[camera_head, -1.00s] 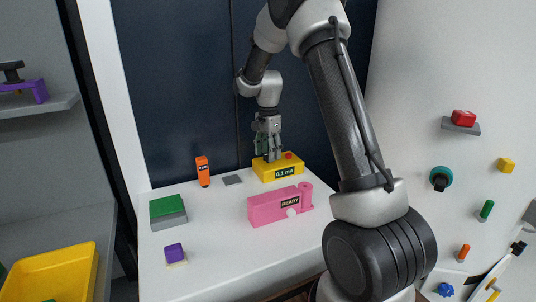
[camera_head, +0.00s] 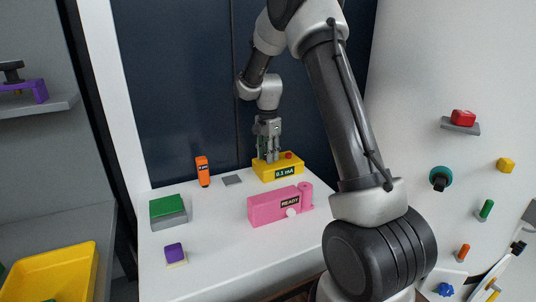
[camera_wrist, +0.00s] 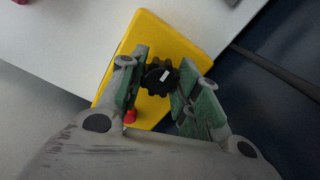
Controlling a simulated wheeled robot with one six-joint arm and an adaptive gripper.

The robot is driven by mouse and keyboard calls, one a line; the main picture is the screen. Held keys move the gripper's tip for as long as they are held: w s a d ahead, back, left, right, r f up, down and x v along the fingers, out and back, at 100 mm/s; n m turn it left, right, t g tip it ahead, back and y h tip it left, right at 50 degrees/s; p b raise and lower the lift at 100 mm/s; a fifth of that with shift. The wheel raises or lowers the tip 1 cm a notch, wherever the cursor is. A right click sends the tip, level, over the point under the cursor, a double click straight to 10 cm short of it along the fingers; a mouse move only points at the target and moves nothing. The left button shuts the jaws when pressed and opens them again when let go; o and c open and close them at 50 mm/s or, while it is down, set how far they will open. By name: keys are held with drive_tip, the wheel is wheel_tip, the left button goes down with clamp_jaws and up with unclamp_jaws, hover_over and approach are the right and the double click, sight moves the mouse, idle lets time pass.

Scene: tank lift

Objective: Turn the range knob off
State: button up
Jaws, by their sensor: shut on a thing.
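The yellow meter box (camera_head: 268,174) stands at the back right of the white table, with a small dark display that seems to read 0.3 mA. Its black lobed knob (camera_wrist: 158,80) has a white mark and shows in the wrist view. My gripper (camera_head: 270,158) points down on top of the box, left of its red button (camera_head: 289,155). In the wrist view, the green-padded fingers of my gripper (camera_wrist: 162,68) are on either side of the knob and shut on it. The fingers hide the knob in the head view.
A pink READY device (camera_head: 270,207) stands in front of the box. An orange meter (camera_head: 203,171), a grey pad (camera_head: 232,180), a green-topped block (camera_head: 167,207) and a purple block (camera_head: 174,251) are to the left. A white panel with several coloured fixtures is at right.

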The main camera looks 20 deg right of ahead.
drive_tip(key=n, duration=0.8)
drive_tip(key=shift+n, duration=0.4)
drive_tip(key=n, duration=0.4)
drive_tip(key=shift+n, duration=0.3)
drive_tip(key=shift+d+n, duration=0.1)
drive_tip(key=shift+n, duration=1.9)
drive_tip(key=o, duration=1)
